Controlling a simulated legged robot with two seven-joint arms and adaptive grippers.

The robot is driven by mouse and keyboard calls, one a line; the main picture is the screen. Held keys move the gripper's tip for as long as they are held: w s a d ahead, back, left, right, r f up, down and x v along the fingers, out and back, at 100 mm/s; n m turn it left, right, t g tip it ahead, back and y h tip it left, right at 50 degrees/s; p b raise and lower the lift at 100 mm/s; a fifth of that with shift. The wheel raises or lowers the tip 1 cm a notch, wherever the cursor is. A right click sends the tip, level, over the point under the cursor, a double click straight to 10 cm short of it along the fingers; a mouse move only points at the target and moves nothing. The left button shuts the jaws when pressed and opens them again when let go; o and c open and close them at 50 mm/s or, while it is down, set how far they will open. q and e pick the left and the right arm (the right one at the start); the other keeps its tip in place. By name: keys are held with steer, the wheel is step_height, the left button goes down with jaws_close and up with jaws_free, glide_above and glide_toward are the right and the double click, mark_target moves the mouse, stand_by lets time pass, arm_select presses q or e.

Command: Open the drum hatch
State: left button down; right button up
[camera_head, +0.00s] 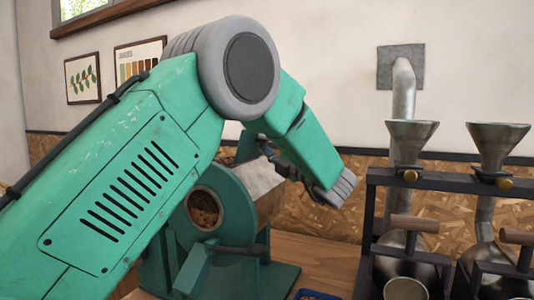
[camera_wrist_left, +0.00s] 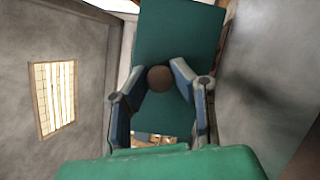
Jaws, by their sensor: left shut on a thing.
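The green drum roaster (camera_head: 228,200) stands on the table behind my left arm, with a round front opening showing brown beans (camera_head: 204,208) and a grey metal drum body (camera_head: 264,186). My left gripper (camera_head: 277,160) is dark and partly hidden by my arm, above the drum. In the left wrist view its fingers (camera_wrist_left: 160,79) close on a round brown knob (camera_wrist_left: 160,76) in front of a green panel (camera_wrist_left: 178,35), which looks like the hatch. How far the hatch stands open cannot be told. My right gripper is not in view.
A dark rack (camera_head: 440,181) with metal funnels (camera_head: 497,146) and cups (camera_head: 405,288) stands to the right. A dark-handled lever (camera_head: 240,249) sticks out at the roaster's front. A bare strip of wooden table (camera_head: 318,262) lies between roaster and rack.

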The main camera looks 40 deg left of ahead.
arm_select(q)
steer(key=shift+s+a, duration=0.1)
steer(key=shift+a, duration=0.1)
stand_by(0.3)
steer(key=c, duration=1.5)
jaws_free()
steer(key=shift+o, duration=0.8)
steer(key=shift+s+r, duration=0.1)
steer(key=shift+d, duration=0.1)
steer(key=shift+d, duration=0.3)
steer(key=v, duration=0.7)
steer(key=shift+f, duration=0.3)
